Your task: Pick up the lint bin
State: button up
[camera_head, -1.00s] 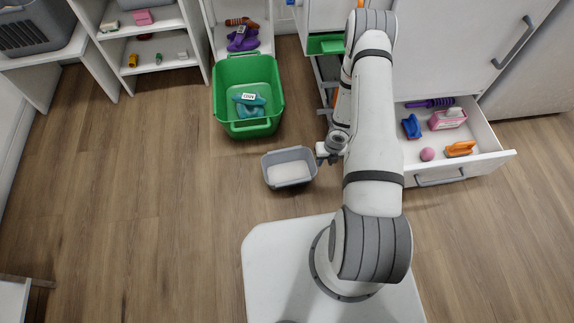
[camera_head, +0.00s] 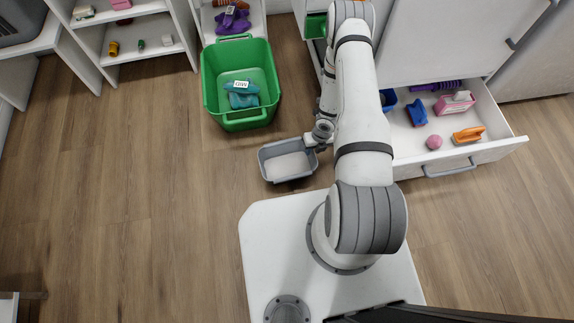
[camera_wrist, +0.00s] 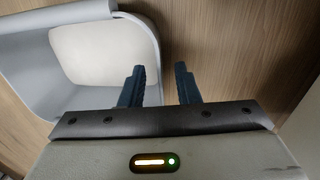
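The lint bin (camera_head: 287,166) is a small grey open tub with a pale inside, standing left of my arm in the head view. In the wrist view the lint bin (camera_wrist: 45,75) fills the upper left, with its inside showing. My gripper (camera_head: 311,142) is at the bin's upper right corner in the head view. In the wrist view my gripper (camera_wrist: 159,72) has its two dark fingers apart. The left finger overlaps the bin and the right one is over the floor, with the bin's edge showing between them. I cannot tell whether they touch it.
A green basket (camera_head: 241,121) with teal items stands behind the bin. An open drawer (camera_head: 466,153) with several small items juts out at right. White shelves (camera_head: 150,52) stand at the back left. The wood floor (camera_head: 140,190) on the left is clear.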

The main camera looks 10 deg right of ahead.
jog(key=shift+f, duration=0.55)
grip_shut()
jog(key=shift+a, duration=0.1)
